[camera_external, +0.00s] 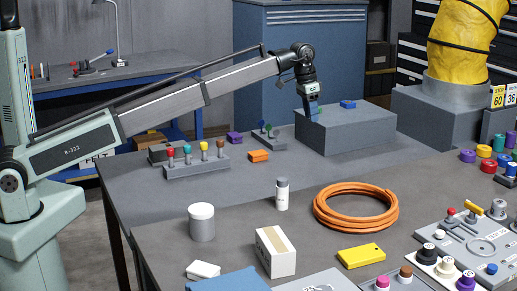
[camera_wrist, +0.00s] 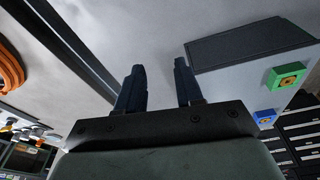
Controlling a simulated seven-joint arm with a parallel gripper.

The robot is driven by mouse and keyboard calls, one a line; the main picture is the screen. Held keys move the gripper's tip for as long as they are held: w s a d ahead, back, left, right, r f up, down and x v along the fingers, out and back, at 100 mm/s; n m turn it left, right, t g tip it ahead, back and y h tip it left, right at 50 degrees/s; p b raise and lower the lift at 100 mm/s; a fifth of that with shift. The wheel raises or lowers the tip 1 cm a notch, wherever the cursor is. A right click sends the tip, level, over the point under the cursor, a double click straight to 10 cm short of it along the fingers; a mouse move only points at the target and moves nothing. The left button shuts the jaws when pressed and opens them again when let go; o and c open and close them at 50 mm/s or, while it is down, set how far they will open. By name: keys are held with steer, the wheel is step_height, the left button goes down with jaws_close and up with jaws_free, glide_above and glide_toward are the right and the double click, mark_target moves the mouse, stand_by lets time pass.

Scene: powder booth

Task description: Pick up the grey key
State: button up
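No grey key can be made out with certainty. In the external view a low grey stand (camera_external: 266,143) holds small upright pieces with round heads, dark green and blue. A grey rounded piece (camera_external: 273,131) at its right end may be the grey key; it is too small to tell. My gripper (camera_external: 313,112) points down by the left part of a large grey block, to the right of that stand. In the wrist view my gripper (camera_wrist: 159,78) has its two dark fingers apart, with nothing between them. The grey piece is not recognisable in the wrist view.
The large grey block (camera_external: 357,132) bears a blue block (camera_external: 348,104). In the wrist view a green block (camera_wrist: 286,75) and a blue block (camera_wrist: 264,116) show at right. A rack (camera_external: 196,167) with coloured knobs, an orange block (camera_external: 258,156) and coiled orange hose (camera_external: 356,228) stand nearby.

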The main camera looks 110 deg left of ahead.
steer(key=n+g+h, duration=0.1)
steer(key=n+g, duration=0.1)
glide_above(278, 131)
steer(key=f, duration=0.7)
steer(key=shift+s+a+f, duration=0.2)
steer(key=shift+s, duration=0.15)
steer(key=shift+w+d+f, duration=0.1)
steer(key=shift+w+f, duration=0.05)
steer(key=shift+f, duration=1.25)
steer(key=shift+w+f, duration=0.1)
steer(key=shift+f, duration=1.3)
steer(key=shift+c, duration=0.5)
jaws_close()
